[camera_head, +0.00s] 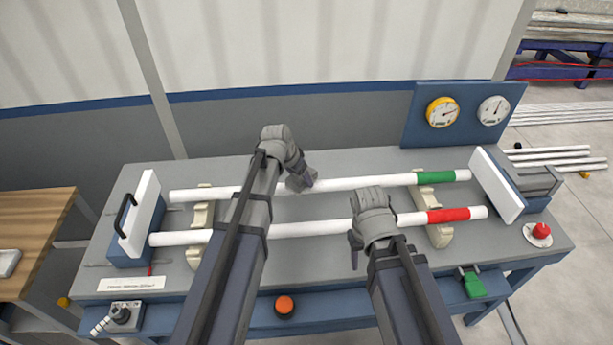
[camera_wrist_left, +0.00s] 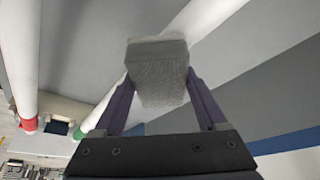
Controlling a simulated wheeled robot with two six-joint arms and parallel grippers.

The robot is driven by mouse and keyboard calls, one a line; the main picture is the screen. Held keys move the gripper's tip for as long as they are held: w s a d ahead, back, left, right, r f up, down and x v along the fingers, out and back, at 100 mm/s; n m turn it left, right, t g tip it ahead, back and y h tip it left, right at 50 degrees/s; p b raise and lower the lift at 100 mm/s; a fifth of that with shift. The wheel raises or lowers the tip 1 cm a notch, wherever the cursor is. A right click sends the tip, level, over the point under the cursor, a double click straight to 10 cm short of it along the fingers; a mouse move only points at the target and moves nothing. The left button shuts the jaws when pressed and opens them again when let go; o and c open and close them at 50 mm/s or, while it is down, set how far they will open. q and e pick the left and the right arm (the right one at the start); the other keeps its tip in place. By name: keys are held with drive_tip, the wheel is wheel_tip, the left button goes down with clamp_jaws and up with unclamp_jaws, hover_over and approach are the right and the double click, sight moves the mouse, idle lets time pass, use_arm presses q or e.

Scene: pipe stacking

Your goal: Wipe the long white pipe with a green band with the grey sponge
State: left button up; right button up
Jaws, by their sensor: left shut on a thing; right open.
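The long white pipe with a green band (camera_head: 347,184) lies across the back of the bench, its green band (camera_head: 437,177) toward the right end. My left gripper (camera_head: 301,180) is over the middle of this pipe. In the left wrist view it is shut on the grey sponge (camera_wrist_left: 158,72), which sits between its two fingers. The sponge lies over the white pipe (camera_wrist_left: 203,20) there and hides part of it; whether they touch I cannot tell for sure. My right gripper (camera_head: 356,243) is open and empty, close to the front pipe.
A white pipe with a red band (camera_head: 300,229) lies in front, parallel to the other. Cream supports (camera_head: 438,234) carry the pipes. A blue end stop with a white plate (camera_head: 140,215) stands left, another plate (camera_head: 497,185) right. A gauge panel (camera_head: 466,113) stands at the back right.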

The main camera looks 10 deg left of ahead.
use_arm(q)
drive_tip(key=shift+s+a, duration=0.15)
drive_tip(key=shift+a, duration=0.45)
drive_tip(key=shift+r, duration=0.15)
wheel_tip(320, 180, up, 6)
drive_tip(key=p, duration=0.6)
wheel_tip(320, 180, up, 3)
drive_tip(key=p, duration=0.3)
idle(0.4)
